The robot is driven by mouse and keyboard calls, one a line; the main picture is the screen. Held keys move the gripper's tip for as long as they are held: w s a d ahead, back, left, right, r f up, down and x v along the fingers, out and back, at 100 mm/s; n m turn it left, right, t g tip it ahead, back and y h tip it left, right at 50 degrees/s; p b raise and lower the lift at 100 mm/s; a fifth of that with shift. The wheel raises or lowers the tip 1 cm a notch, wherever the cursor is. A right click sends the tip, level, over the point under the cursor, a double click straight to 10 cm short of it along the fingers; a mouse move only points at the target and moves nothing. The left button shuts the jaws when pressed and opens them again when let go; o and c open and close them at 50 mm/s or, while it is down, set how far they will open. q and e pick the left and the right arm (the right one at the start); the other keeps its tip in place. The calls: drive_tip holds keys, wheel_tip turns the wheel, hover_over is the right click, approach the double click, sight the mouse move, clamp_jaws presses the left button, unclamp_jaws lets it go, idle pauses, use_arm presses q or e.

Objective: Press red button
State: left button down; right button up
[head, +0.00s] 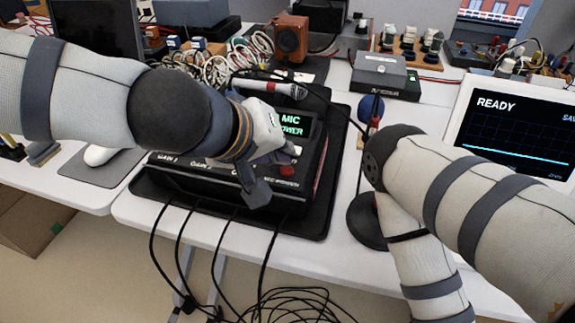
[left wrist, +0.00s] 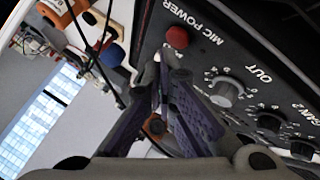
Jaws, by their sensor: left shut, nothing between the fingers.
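The red button (head: 286,171) sits on the front right of a black audio box (head: 180,178), above a MIC POWER label. The same red button (left wrist: 178,38) shows plainly in the left wrist view, raised on the black panel. My left gripper (head: 270,172) is over the box's front, close beside the button. In the left wrist view its fingertips (left wrist: 165,62) are together and empty, just below the button in the picture. I cannot tell whether they touch it. My right arm is in the head view, but its gripper is not.
The box's green screen (head: 290,125) reads MIC POWER. A microphone (head: 270,87) lies behind it. Knobs (left wrist: 226,90) line the panel. A monitor (head: 515,125) reading READY stands right. Black cables (head: 220,260) hang off the table's front.

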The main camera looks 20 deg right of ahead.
sight(282, 168)
use_arm(q)
drive_tip(key=shift+f, duration=0.65)
idle(0.6)
drive_tip(key=shift+r+p, duration=0.9)
drive_tip(key=shift+r, duration=0.25)
drive_tip(key=shift+f, duration=0.2)
use_arm(e)
drive_tip(key=shift+w+r+t, duration=0.3)
drive_tip(key=shift+w+r, duration=0.6)
drive_tip(key=shift+r, duration=0.1)
use_arm(q)
wheel_tip(282, 168, up, 6)
drive_tip(key=p, duration=0.4)
use_arm(e)
drive_tip(key=w+r+t, duration=0.2)
drive_tip(key=w+r, duration=0.3)
drive_tip(key=shift+w, duration=0.1)
drive_tip(key=shift+a, duration=0.1)
